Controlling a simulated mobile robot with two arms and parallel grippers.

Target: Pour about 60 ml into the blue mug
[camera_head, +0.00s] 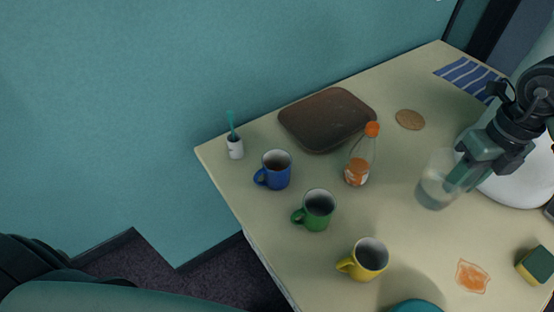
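The blue mug (276,170) stands upright on the table, with its handle to the left. The green mug (317,210) and the yellow mug (367,260) stand nearer the front. A clear bottle (360,158) with an orange cap and a little orange content stands right of the blue mug. My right gripper (462,176) is at a clear container (436,186) holding some liquid, at the right of the table. Its fingers overlap the container's side and appear closed around it. The container looks nearly upright. My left gripper is not in view; only part of my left arm shows at lower left.
A brown tray (312,137) lies at the back, with a round coaster (410,119) and a striped blue cloth (464,76) to its right. A cup with a toothbrush (235,146) stands at the left corner. A sponge (538,264) and an orange packet (472,276) lie at front right.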

